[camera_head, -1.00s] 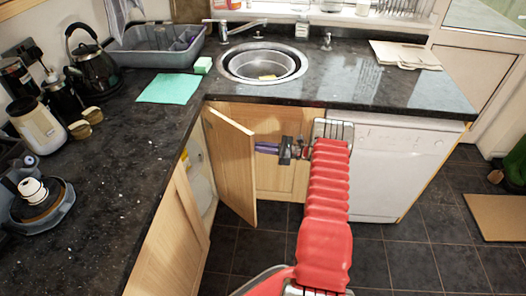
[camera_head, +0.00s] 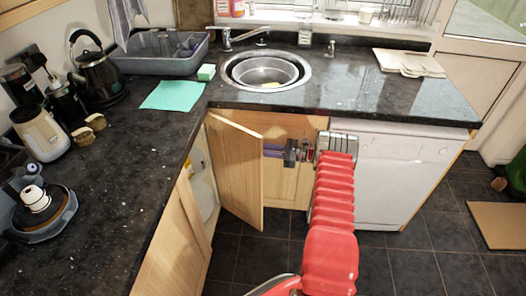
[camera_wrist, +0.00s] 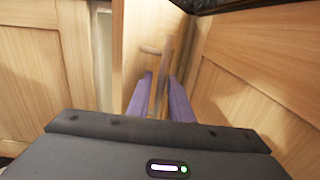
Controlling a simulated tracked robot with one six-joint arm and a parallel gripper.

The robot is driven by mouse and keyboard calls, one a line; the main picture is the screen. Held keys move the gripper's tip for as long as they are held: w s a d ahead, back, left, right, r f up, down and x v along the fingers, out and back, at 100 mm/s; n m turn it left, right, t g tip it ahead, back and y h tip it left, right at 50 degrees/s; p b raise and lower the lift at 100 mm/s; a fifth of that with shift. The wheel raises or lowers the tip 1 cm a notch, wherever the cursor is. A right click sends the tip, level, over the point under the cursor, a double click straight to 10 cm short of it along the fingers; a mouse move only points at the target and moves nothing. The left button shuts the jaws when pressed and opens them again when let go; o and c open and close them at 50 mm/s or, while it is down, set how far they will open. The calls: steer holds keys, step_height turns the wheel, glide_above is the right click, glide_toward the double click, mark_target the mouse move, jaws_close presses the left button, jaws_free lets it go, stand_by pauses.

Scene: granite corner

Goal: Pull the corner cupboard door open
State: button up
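The corner cupboard door (camera_head: 238,172) is light wood and stands ajar under the worktop corner, swung out into the room. In the wrist view the door panel (camera_wrist: 133,40) is ahead of me. A small wood-coloured handle (camera_wrist: 152,50) shows just beyond my fingertips. My gripper (camera_head: 272,150) is at the door's right side, level with its upper part. In the wrist view its two purple fingers (camera_wrist: 163,85) are apart, with a thin brownish bar showing between them. I see no clear contact with the handle.
The dark worktop (camera_head: 130,180) overhangs the cupboards, with a sink (camera_head: 268,68) above the corner. A wood cupboard front (camera_head: 290,125) is behind my gripper. A white appliance (camera_head: 400,175) stands on the right. The dark tiled floor (camera_head: 415,265) is clear in front.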

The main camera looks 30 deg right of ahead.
steer(key=shift+o, duration=0.9)
steer(key=shift+s+f, duration=0.1)
steer(key=shift+s+d, duration=0.1)
steer(key=shift+d, duration=0.05)
steer(key=v, duration=1.3)
steer(key=shift+s+d, duration=0.2)
steer(key=shift+s, duration=0.05)
steer(key=shift+c, duration=0.3)
